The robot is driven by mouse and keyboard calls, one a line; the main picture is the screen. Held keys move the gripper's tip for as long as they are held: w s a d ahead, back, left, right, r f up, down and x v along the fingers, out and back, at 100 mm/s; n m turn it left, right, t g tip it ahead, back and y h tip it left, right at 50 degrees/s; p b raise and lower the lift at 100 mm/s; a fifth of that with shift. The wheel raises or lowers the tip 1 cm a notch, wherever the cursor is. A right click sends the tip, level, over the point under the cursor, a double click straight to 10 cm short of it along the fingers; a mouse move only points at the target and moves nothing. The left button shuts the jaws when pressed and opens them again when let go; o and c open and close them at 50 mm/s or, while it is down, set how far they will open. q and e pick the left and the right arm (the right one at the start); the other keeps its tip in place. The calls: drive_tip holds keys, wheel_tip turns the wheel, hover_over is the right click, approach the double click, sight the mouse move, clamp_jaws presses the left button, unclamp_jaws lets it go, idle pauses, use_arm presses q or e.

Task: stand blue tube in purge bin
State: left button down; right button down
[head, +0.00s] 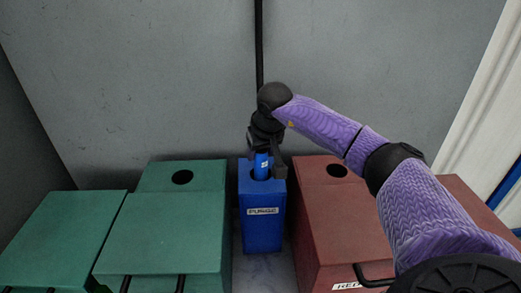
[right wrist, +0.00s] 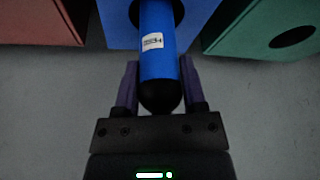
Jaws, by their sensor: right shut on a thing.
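The blue tube (right wrist: 157,55) has a white label and a black rounded end. In the head view the tube (head: 261,164) stands roughly upright at the top opening of the blue bin (head: 263,230) labelled PURGE. My right gripper (head: 264,162) is above this bin with its fingers around the tube. In the right wrist view my right gripper (right wrist: 159,85) is shut on the tube near its black end. The tube's far end reaches into the dark round hole of the purge bin (right wrist: 117,22); how deep it sits is hidden. My left gripper is not in view.
Green boxes (head: 155,245) stand left of the purge bin, one with a round hole. A red box (head: 320,215) with a round hole and a black handle stands close on the right. A grey wall (head: 130,80) is behind, with a black vertical pole (head: 259,40).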

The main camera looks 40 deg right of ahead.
idle(0.3)
drive_tip(key=shift+f, duration=0.15)
drive_tip(key=shift+f, duration=0.4)
drive_tip(key=shift+c, duration=0.4)
unclamp_jaws()
